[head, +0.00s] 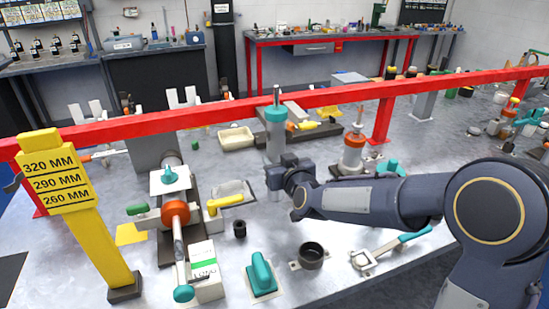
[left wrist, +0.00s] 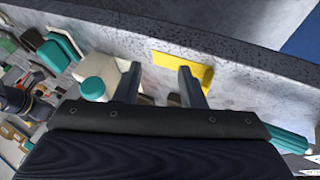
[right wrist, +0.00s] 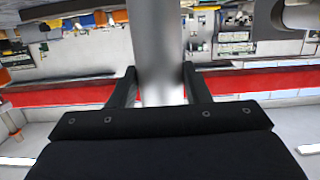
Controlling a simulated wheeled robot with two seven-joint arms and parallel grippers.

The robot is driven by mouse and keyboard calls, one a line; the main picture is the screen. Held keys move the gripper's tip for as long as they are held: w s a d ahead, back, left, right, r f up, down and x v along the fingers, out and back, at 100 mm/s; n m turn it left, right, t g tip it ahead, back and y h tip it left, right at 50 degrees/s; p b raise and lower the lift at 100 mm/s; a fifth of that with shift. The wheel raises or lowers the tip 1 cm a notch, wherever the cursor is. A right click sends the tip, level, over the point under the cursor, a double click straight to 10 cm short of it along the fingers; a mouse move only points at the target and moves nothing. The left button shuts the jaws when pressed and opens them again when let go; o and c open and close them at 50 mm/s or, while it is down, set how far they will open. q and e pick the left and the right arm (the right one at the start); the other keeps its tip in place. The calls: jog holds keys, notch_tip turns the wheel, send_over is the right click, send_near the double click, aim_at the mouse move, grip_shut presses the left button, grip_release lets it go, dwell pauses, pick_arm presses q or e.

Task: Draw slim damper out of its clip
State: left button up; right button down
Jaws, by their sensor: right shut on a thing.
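The slim damper appears to be the upright grey cylinder with a teal collar (head: 275,116) and thin rod on top, mid-bench in the head view. My right gripper (head: 277,180) is around its lower body, coming from the right. In the right wrist view the grey tube (right wrist: 158,40) stands between the two fingers (right wrist: 158,88), which are shut on it. I cannot make out its clip or whether the tube's lower end is clear of one. My left gripper (left wrist: 160,85) is open and empty in the left wrist view, and I cannot make it out in the head view.
A red rail (head: 230,108) crosses behind the damper. A yellow height post (head: 82,215) stands at left. An orange-and-teal damper (head: 175,212) lies left of centre. A black cup (head: 311,256) and a teal block (head: 262,274) are in front. Another orange-collared damper (head: 354,140) stands at right.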

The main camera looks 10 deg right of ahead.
jog(key=shift+r, duration=0.15)
dwell(0.3)
jog(key=shift+s, duration=0.1)
jog(key=v, duration=0.2)
jog(key=shift+s, duration=0.3)
jog(key=shift+s+d, duration=0.1)
jog(key=shift+s, duration=0.2)
dwell(0.6)
jog(key=shift+f+v, duration=0.1)
jog(key=shift+v, duration=0.55)
jog(key=shift+f+v, duration=0.15)
jog(key=shift+v, duration=0.5)
jog(key=shift+s+f, duration=0.2)
jog(key=shift+s, duration=0.1)
jog(key=shift+r, duration=0.2)
